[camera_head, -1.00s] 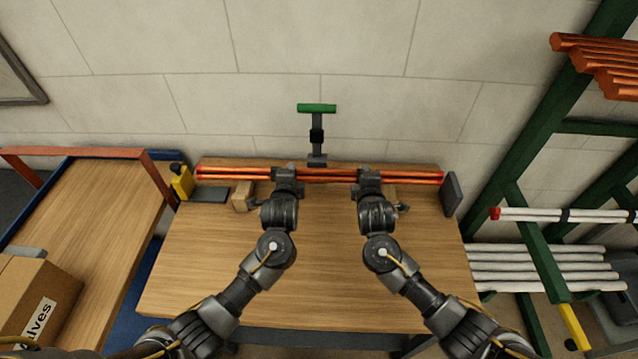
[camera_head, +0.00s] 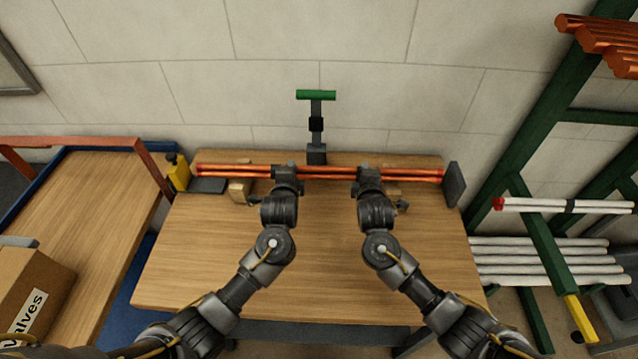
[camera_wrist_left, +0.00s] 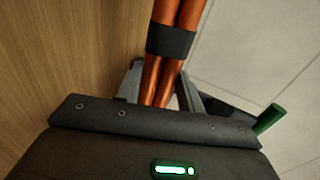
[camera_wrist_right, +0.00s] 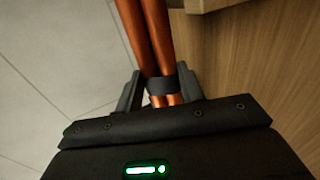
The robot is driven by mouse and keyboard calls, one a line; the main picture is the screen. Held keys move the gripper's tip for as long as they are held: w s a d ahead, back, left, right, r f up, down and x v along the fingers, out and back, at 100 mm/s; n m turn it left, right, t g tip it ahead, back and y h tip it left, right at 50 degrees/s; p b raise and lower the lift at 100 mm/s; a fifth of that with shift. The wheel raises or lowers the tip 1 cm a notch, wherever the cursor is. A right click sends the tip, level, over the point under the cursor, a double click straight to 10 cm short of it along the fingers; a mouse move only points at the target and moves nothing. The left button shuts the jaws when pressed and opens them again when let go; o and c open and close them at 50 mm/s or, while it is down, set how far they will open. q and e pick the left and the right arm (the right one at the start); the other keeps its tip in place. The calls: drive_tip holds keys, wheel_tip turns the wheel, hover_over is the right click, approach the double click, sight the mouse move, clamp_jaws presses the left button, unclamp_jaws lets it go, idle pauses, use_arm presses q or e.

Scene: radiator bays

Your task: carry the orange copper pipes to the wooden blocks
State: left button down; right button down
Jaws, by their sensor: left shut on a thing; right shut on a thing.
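The orange copper pipes (camera_head: 325,173) lie level, left to right, near the back of the wooden workbench in the head view. My left gripper (camera_head: 286,172) is shut on them left of their middle, and my right gripper (camera_head: 369,174) is shut on them to the right. The pipes also show between the jaws in the left wrist view (camera_wrist_left: 157,75) and the right wrist view (camera_wrist_right: 160,50), each with a dark band. One wooden block (camera_head: 240,190) shows by the left part of the pipes, another (camera_head: 393,194) just right of my right gripper. Whether the pipes touch the blocks I cannot tell.
A green-handled stand (camera_head: 316,125) rises behind the pipes. A dark upright plate (camera_head: 454,185) stands at the bench's right end, close to the pipe ends. A yellow bottle-like item (camera_head: 178,172) is at left. A green rack (camera_head: 540,240) holds white pipes at right. The bench front (camera_head: 310,280) is clear.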

use_arm(q)
drive_tip(key=shift+f+b, duration=0.55)
drive_tip(key=shift+f, duration=0.05)
use_arm(e)
drive_tip(key=shift+f, duration=0.65)
use_arm(q)
drive_tip(key=c, duration=0.9)
unclamp_jaws()
drive_tip(key=shift+s, duration=0.1)
use_arm(e)
drive_tip(key=c, duration=0.9)
unclamp_jaws()
drive_tip(key=shift+s, duration=0.15)
use_arm(q)
drive_tip(key=v, duration=1.2)
use_arm(e)
drive_tip(key=v, duration=1.2)
